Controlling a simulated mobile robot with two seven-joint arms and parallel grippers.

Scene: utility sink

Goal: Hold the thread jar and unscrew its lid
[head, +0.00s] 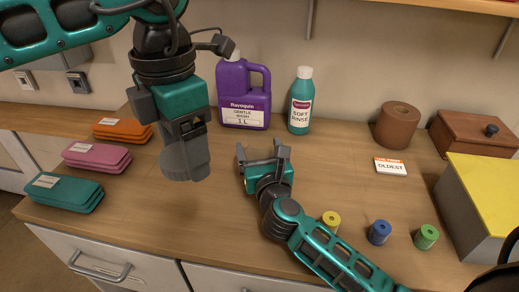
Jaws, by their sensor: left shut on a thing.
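My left gripper (186,140) hangs over the left part of the counter, pointing down. It is shut on a grey, round-sided thing (187,162), which looks like the thread jar. The gripper covers its upper part, so I cannot see its lid clearly or tell whether its base touches the counter. My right gripper (262,154) is to the right of it, low over the middle of the counter. Its two fingers are spread apart with nothing between them, so it is open and empty.
Yellow (330,221), blue (379,232) and green (427,237) spools stand at front right. A purple jug (243,93) and teal bottle (301,103) stand behind. Folded cloths (97,156) lie left. A brown cylinder (397,126), card (390,166), wooden box (470,132) and yellow-topped box (488,190) stand right.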

